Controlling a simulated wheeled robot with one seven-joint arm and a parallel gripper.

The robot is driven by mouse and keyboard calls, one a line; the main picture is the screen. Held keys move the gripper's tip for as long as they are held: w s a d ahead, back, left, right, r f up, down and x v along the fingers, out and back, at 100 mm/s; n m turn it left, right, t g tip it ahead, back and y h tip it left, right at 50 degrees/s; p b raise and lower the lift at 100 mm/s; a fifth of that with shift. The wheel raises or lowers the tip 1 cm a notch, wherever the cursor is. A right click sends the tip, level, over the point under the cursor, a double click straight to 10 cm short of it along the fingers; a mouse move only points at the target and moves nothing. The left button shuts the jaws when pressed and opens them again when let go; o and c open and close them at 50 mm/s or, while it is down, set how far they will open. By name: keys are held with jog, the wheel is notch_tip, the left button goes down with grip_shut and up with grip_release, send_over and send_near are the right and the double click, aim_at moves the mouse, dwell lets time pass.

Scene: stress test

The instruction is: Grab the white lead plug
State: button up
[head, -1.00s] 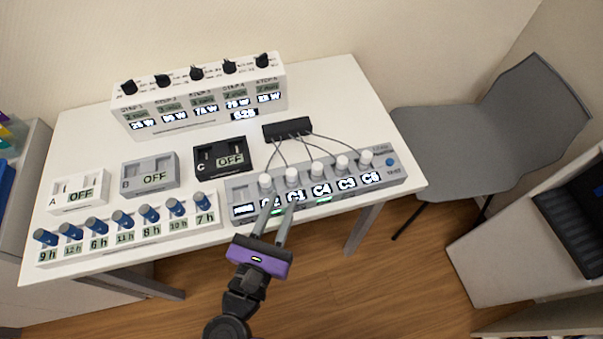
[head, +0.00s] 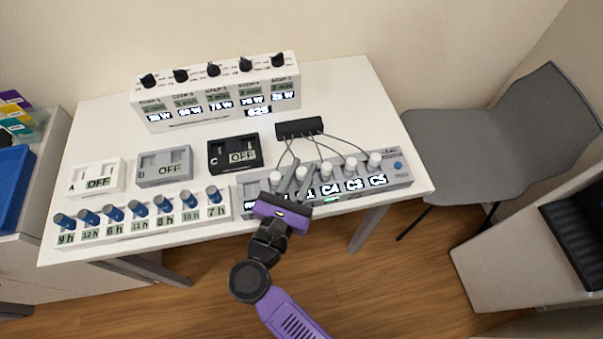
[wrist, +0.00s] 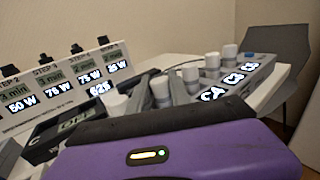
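Several white lead plugs stand upright in a row on a grey panel (head: 400,182) with lit labels. The second plug from the left (head: 301,173) lies between the fingers of my gripper (head: 302,178). In the wrist view this white plug (wrist: 160,91) shows between the two grey fingers, which look open around it. Whether they touch it I cannot tell. The leftmost plug (head: 276,178) is just outside the left finger. The label under the straddled plug is partly hidden by my gripper.
Dark cables run from a black block (head: 299,128) behind the panel to the plugs. A black unit C (head: 233,152) and a row of blue-knobbed timers (head: 140,215) stand to the left. A white box with black dials (head: 215,100) is behind. A grey chair (head: 480,150) stands right.

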grip_shut()
jog(key=shift+r, duration=0.15)
